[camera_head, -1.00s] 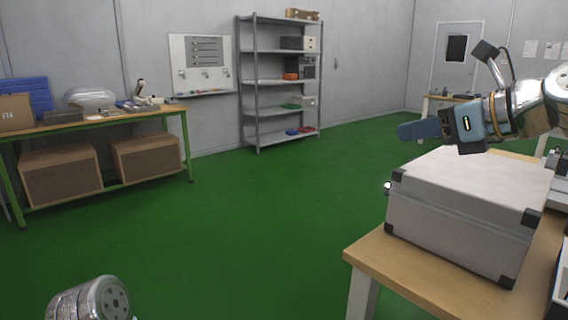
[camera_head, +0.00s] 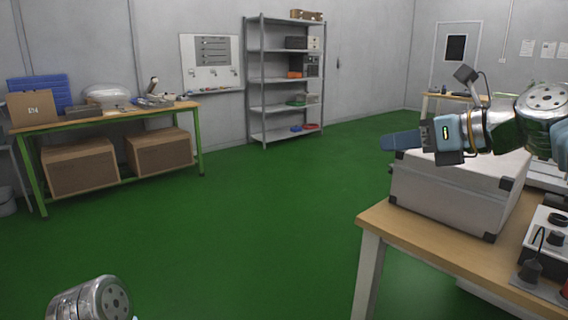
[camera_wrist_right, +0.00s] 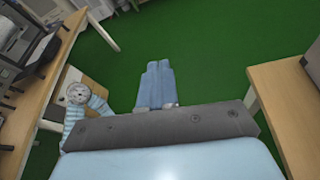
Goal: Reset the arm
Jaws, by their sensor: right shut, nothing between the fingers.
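My right gripper (camera_head: 400,140) is at the right of the head view, just above the far left part of a closed silver case (camera_head: 440,196). Its blue fingers point left and are together with nothing between them. In the right wrist view the shut fingers (camera_wrist_right: 156,86) show over green floor. My right arm comes in from the right edge. Only a round metal link of my left arm shows at the bottom left of the head view; my left gripper is out of frame.
The case stands on a wooden table (camera_head: 400,228) with a black-and-white device (camera_head: 548,240) at the right. A workbench (camera_head: 130,117) with boxes is at the left, a metal shelf (camera_head: 285,79) at the back. The green floor (camera_head: 270,210) between is clear.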

